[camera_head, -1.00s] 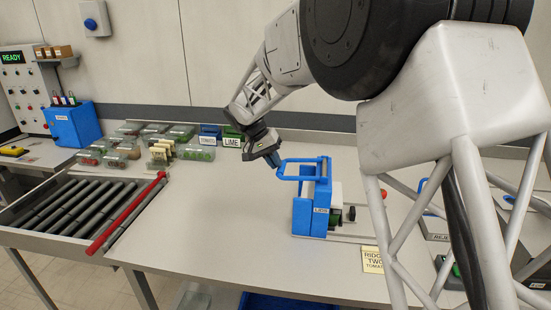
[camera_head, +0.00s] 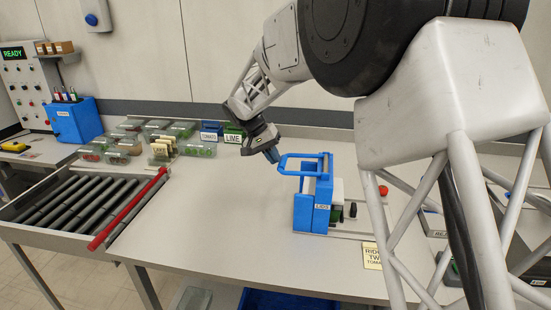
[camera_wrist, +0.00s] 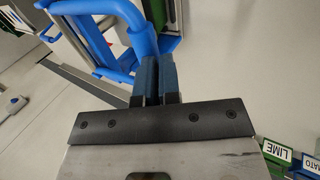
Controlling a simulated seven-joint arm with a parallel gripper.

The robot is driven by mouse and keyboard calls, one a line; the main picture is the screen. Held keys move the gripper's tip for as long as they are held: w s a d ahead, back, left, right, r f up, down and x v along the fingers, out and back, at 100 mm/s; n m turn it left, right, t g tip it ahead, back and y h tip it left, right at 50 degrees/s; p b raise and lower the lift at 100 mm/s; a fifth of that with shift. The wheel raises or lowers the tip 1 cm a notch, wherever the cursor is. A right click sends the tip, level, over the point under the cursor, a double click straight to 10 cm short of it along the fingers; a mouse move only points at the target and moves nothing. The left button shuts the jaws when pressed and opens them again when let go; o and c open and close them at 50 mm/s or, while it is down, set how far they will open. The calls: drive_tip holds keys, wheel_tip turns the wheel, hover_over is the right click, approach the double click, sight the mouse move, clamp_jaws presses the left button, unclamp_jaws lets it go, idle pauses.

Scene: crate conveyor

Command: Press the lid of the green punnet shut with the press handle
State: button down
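The blue press (camera_head: 304,205) stands on the table with a label on its front. Its blue loop-shaped press handle (camera_head: 301,156) sticks out to the left near the top. A dark green part, probably the green punnet (camera_head: 336,214), shows only partly at the press's right side; its lid is hidden. My gripper (camera_head: 273,156) is just left of the handle's outer end. In the wrist view its two blue-grey fingers (camera_wrist: 157,78) are together with only a thin gap. The handle (camera_wrist: 140,42) passes beside them, not visibly between them; I cannot tell whether they touch.
A roller conveyor (camera_head: 70,203) with a red bar (camera_head: 128,209) lies at left. Several clear punnets stand at the back left, near the TOMATO (camera_head: 210,136) and LIME (camera_head: 233,138) signs. A yellow note (camera_head: 372,256) lies at the front right. The table left of the press is clear.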

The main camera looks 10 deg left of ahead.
drive_tip(key=v, duration=1.3)
drive_tip(key=shift+a, duration=0.2)
drive_tip(key=shift+s+r, duration=0.1)
drive_tip(key=shift+d, duration=0.1)
idle(0.5)
drive_tip(key=s+d+r+y, duration=0.2)
drive_tip(key=s+d, duration=0.7)
drive_tip(key=d, duration=0.4)
drive_tip(key=s+d+r+y, duration=0.1)
drive_tip(key=s+d+y, duration=0.1)
drive_tip(key=s+d, duration=0.95)
drive_tip(key=s+d+f+t+y, duration=0.1)
drive_tip(key=s+d+f, duration=0.4)
drive_tip(key=s+d, duration=0.3)
drive_tip(key=s+d+f+t+y, duration=0.1)
drive_tip(key=s+d+f, duration=0.4)
drive_tip(key=s, duration=1)
drive_tip(key=shift+s+d+t, duration=0.4)
drive_tip(key=shift+d, duration=1.15)
